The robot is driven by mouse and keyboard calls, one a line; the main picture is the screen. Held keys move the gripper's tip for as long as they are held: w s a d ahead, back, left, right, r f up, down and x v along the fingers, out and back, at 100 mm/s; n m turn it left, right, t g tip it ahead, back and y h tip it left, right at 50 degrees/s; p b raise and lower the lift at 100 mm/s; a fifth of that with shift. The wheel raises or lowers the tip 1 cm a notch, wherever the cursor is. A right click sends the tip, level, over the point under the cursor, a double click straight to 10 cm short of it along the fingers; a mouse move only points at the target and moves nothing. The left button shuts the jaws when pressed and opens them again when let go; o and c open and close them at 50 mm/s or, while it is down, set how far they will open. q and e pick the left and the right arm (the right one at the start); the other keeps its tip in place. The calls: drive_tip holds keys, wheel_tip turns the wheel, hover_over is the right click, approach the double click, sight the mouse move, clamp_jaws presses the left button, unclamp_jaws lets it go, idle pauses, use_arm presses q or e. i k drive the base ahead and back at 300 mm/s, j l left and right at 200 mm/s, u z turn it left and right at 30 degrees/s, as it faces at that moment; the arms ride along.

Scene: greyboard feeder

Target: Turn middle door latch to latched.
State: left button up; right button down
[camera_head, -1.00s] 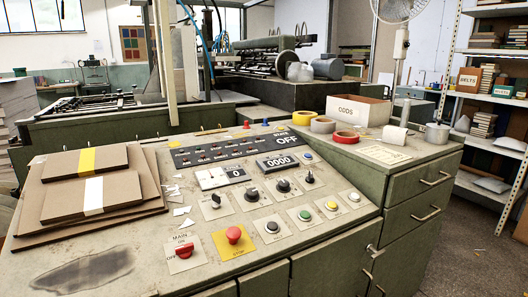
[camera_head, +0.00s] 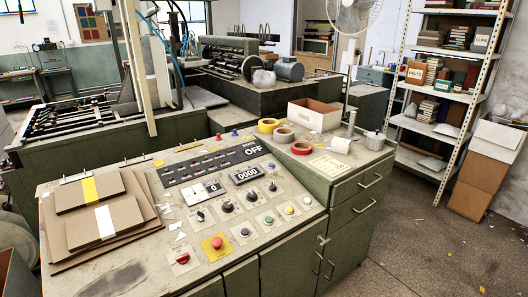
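The green control console (camera_head: 215,277) stands in front of me, with cabinet doors along its front below the sloping panel. A small pale metal latch (camera_head: 323,240) shows near the front right corner, at the top of the doors. It is too small to tell whether it is latched, or whether it is the middle door's. Upright handles (camera_head: 331,270) sit below it. The lower parts of the doors are cut off by the bottom edge of the view. Neither of my grippers is in view.
The console top holds stacked greyboards (camera_head: 100,215), a red emergency button (camera_head: 217,243), tape rolls (camera_head: 269,125) and an ODDS box (camera_head: 314,115).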

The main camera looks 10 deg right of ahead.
sight(318, 236)
drive_tip(key=l+u, duration=0.15)
drive_tip(key=u, duration=0.25)
drive_tip(key=l+u, duration=0.15)
drive_tip(key=u, duration=0.25)
drive_tip(key=l+u, duration=0.2)
drive_tip(key=u, duration=0.15)
drive_tip(key=l+u, duration=0.3)
drive_tip(key=l, duration=0.2)
drive_tip(key=k+l+u, duration=0.15)
drive_tip(key=l+u, duration=0.15)
drive_tip(key=l, duration=0.2)
drive_tip(key=k+l+u, duration=0.1)
drive_tip(key=l, duration=0.25)
drive_tip(key=k+l+u, duration=0.1)
drive_tip(key=l, duration=0.25)
drive_tip(key=k+l+u, duration=0.1)
drive_tip(key=k+l, duration=0.15)
drive_tip(key=l, duration=0.2)
drive_tip(key=k+l, duration=0.2)
drive_tip(key=l, duration=0.15)
drive_tip(key=k+l, duration=0.15)
drive_tip(key=l, duration=0.2)
drive_tip(key=k+l, duration=0.15)
drive_tip(key=l, duration=0.2)
drive_tip(key=k+l, duration=0.15)
drive_tip(key=l, duration=0.2)
